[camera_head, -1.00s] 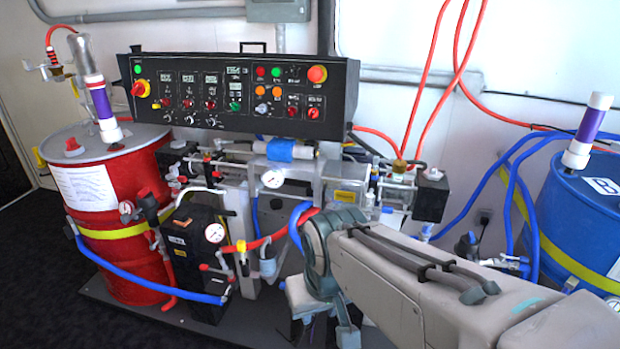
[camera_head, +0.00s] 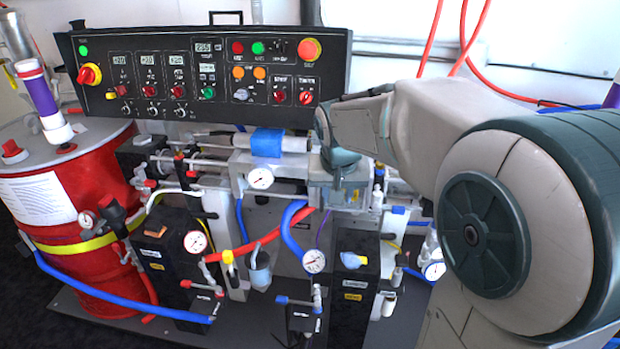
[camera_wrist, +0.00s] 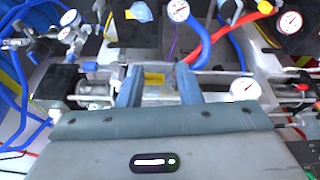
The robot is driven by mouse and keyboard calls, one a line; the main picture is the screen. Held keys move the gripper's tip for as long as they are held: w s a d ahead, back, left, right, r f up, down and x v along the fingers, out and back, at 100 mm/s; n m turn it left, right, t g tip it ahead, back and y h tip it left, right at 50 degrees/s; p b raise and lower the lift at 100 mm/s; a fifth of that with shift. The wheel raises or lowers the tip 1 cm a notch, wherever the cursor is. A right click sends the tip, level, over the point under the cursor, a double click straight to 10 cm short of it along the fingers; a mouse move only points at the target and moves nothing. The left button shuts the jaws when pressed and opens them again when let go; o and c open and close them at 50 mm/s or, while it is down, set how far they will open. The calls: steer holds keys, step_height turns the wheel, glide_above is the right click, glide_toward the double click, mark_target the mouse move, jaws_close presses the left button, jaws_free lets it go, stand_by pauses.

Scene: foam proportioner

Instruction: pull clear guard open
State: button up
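My gripper (camera_wrist: 162,72) is in front of the middle of the machine, its two blue-grey fingers spread apart. A pale, see-through-looking block with a yellow label (camera_wrist: 155,80) shows between and behind the fingers in the wrist view; this may be the clear guard, but I cannot tell its edges or handle. I cannot tell whether the fingers touch it. In the head view my gripper (camera_head: 335,185) is beside the metal pump block, right of the blue-wrapped cylinder (camera_head: 267,143), and my arm hides part of the machine there.
The black control panel (camera_head: 200,75) hangs just above my gripper. A red drum (camera_head: 95,170) stands at left. Gauges (camera_head: 260,178), blue and red hoses (camera_head: 290,225) and black pump boxes (camera_head: 170,250) crowd the space below and around. Thin rods run beside the fingers.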

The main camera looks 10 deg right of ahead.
steer(key=w+a+f+m, duration=0.1)
steer(key=w+f, duration=0.2)
steer(key=w, duration=0.9)
steer(key=shift+t, duration=0.4)
steer(key=x, duration=1.4)
steer(key=shift+d, duration=0.15)
jaws_close()
